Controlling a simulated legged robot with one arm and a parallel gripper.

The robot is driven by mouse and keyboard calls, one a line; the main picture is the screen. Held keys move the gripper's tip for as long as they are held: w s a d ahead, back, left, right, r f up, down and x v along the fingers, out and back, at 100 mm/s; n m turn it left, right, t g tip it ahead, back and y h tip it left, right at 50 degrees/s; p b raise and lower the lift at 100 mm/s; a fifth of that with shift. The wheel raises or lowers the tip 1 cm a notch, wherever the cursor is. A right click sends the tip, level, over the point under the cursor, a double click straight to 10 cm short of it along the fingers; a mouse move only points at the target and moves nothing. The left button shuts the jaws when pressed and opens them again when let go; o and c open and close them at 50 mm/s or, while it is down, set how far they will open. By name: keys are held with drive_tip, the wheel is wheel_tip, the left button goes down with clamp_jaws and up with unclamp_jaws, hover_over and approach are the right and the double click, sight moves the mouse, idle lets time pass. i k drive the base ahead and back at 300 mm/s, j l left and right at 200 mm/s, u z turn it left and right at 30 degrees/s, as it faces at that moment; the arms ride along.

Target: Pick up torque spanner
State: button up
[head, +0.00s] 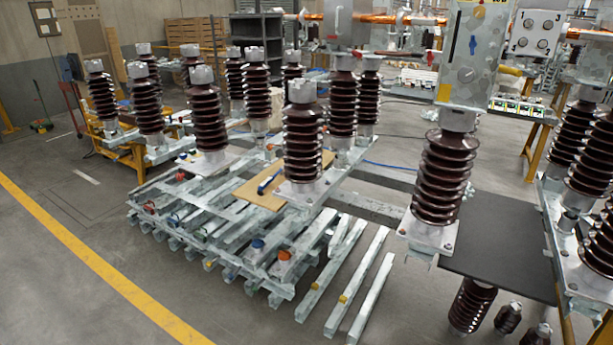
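A small elongated blue and dark tool (268,182) lies on a flat brown board (246,196). It looks like it could be the torque spanner, but it is too small to be sure. The board rests on a stack of grey metal beams, just left of the base of a ribbed brown insulator (303,140). Nothing visible covers the tool. My gripper is not in view.
Stacked metal beams (205,228) and several tall insulators surround the board. Loose beams (345,285) lie on the floor in front. A dark panel (497,245) and more insulators stand at right. The floor at left, along a yellow line (85,255), is clear.

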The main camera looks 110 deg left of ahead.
sight(270, 179)
drive_tip(key=u, duration=3.75)
drive_tip(key=i+j, duration=0.1)
drive_tip(key=i, duration=0.35)
drive_tip(key=i+j+z, duration=0.1)
drive_tip(key=i, duration=0.4)
drive_tip(key=i+j, duration=0.15)
drive_tip(key=i, duration=0.3)
drive_tip(key=i+j+z, duration=0.1)
drive_tip(key=i, duration=0.35)
drive_tip(key=z, duration=0.55)
drive_tip(key=i+j+z, duration=0.25)
drive_tip(key=j+z, duration=0.2)
drive_tip(key=j, duration=0.3)
drive_tip(key=i+j+z, duration=0.25)
drive_tip(key=j, duration=0.15)
drive_tip(key=j+z, duration=0.2)
drive_tip(key=j, duration=0.2)
